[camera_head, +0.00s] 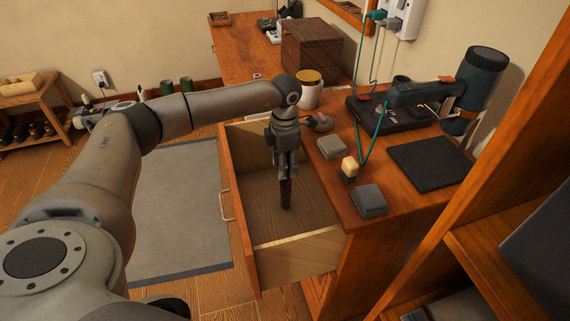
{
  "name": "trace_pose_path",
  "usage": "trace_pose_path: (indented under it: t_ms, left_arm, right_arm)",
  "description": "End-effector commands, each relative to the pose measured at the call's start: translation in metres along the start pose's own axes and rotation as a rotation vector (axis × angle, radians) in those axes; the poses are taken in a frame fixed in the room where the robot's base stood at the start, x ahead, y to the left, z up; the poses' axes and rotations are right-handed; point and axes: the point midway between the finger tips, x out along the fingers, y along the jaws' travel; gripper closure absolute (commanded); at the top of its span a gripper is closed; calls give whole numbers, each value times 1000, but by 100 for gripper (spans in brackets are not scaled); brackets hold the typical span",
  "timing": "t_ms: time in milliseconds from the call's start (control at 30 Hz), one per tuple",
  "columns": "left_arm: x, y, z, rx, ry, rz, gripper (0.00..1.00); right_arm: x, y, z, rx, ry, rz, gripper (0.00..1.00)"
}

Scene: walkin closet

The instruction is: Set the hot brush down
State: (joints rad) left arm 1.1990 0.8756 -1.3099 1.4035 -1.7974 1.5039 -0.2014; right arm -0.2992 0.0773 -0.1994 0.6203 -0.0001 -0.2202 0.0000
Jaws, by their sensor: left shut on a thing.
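My left gripper (286,172) points down inside the open drawer (266,262) and is shut on a slim dark brown thing (286,195). That thing hangs upright, with its lower end at or close to the drawer floor; I cannot tell whether it touches. Only its lower part shows, so I cannot tell what it is. A teal corded tool (474,84) with a thick barrel, which may be the hot brush, is at the right of the dresser top, its handle reaching left over a black box (395,118). My right gripper is not in view.
A flat black mat (428,163) lies bare on the dresser top. Grey blocks (369,200), a small cream-topped bottle (349,168) and a lidded jar (309,90) stand near the drawer. A teal cord (375,140) loops across the top. A wooden shelf unit (480,190) closes off the right.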

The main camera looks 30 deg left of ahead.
Motion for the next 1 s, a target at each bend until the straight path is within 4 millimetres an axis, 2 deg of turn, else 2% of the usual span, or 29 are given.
trace_pose_path:
  t_ms: [67, 100, 233, 533, 667, 767, 1000]
  left_arm:
    - [3, 0, 0, 0, -1, 0, 100]
    - [3, 0, 0, 0, 0, 0, 58]
    - [3, 0, 0, 0, 1, 0, 41]
    - [2, 0, 0, 0, 1, 0, 40]
    - [-5, 0, 0, 0, -1, 1, 40]
    - [-19, 1, 1, 0, -3, 3, 40]
    - [-72, 1, 1, 0, -4, 3, 40]
  right_arm:
    - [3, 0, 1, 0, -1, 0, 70]
    - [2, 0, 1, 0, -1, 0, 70]
    - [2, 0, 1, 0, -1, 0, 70]
    - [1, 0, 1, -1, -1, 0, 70]
    - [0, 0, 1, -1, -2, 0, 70]
    - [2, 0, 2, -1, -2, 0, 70]
    - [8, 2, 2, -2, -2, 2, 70]
